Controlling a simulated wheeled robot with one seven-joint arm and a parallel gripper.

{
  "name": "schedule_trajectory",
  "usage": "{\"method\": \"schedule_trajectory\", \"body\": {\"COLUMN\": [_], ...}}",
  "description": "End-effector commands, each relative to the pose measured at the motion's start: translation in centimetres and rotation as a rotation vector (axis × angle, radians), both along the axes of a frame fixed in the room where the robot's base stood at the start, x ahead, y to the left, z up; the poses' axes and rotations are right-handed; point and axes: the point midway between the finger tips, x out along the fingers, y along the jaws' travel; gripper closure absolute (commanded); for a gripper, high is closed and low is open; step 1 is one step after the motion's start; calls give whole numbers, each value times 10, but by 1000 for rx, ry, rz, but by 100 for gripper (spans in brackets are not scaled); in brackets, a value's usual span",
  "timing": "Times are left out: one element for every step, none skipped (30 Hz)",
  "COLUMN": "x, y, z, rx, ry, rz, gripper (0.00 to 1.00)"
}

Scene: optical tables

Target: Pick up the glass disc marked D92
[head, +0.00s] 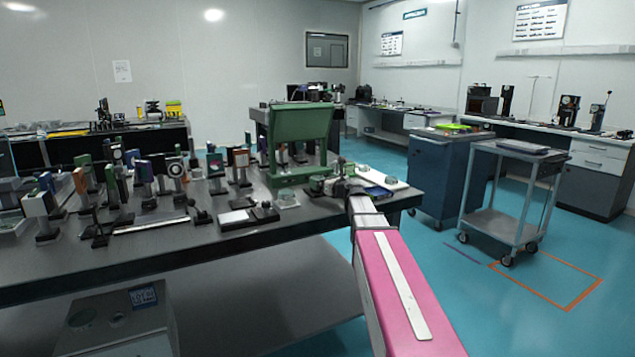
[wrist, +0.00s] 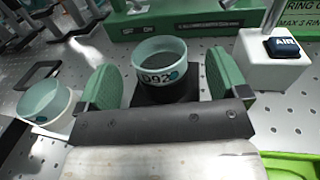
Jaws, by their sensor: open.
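The glass disc marked D92 (wrist: 160,55) shows in the wrist view as a short, clear, pale-green round piece with dark lettering on its side. It appears to rest on a dark block or stand. My gripper (wrist: 163,78) is open, with one green-padded finger to the left of the disc and one to the right. Gaps show between the disc and both pads, so nothing is held. In the head view my gripper (head: 330,182) is over the front right of the optical table (head: 185,250); the disc is too small to make out there.
Another glass disc (wrist: 45,102) sits left of my gripper; its marking is unreadable. A green machine (head: 300,130) stands close behind. A white block labelled AIR (wrist: 285,60) is at right, and a bright green object (wrist: 290,165) at lower right. Mounted optics crowd the table's left.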

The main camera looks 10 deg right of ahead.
Motion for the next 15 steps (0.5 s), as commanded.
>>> {"method": "schedule_trajectory", "body": {"x": [10,13,19,23,26,29,30,31,32,31,31,31,31,30,30], "y": [4,7,10,12,14,16,17,17,18,18,18,18,18,18,18], "z": [1,2,2,2,2,2,2,2,2,2,2,2,2,2,2], "rx": [0,-1,-1,0,0,0,0,0,0,0,0,0,0,0,0], "ry": [0,0,0,0,0,0,0,0,0,0,0,0,0,0,0], "rz": [1,1,1,2,2,2,1,1,0,0,0,0,0,0,0], "gripper": [7,7,7,7,7,7,7,7,7,7,7,7,7,7,17]}}
